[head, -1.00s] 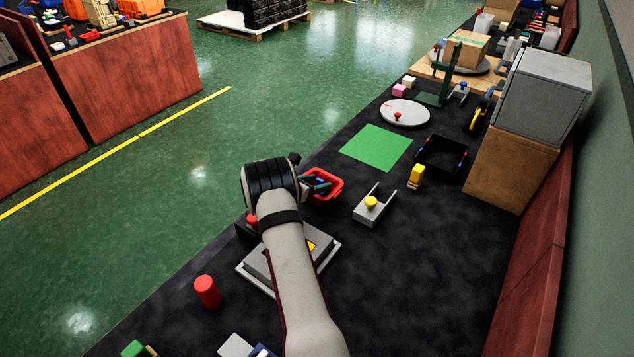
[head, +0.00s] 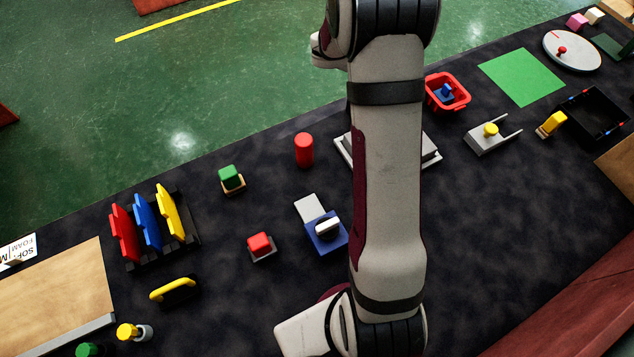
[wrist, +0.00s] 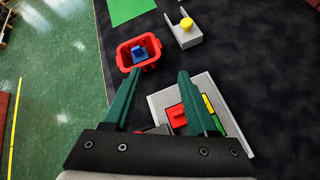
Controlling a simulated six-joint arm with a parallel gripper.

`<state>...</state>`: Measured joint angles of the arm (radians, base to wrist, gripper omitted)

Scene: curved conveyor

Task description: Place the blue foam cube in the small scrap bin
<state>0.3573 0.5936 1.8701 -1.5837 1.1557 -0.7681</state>
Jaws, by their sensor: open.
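A small red bin (head: 463,92) stands right of my arm in the head view, and also shows ahead of my fingers in the wrist view (wrist: 123,53). A blue piece (head: 445,92) with a raised part lies inside it, also seen in the wrist view (wrist: 139,51). I cannot tell whether it is the blue foam cube; no separate loose blue cube shows. My gripper (wrist: 146,76) is open, its green fingers apart with nothing between them. The bin appears beyond the fingertips. In the head view my gripper is out of sight.
A pale plate (wrist: 163,98) with red, yellow and green parts lies below the right finger. A grey bracket with a yellow knob (head: 490,130), a green mat (head: 521,76) and a red cylinder (head: 304,149) stand nearby.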

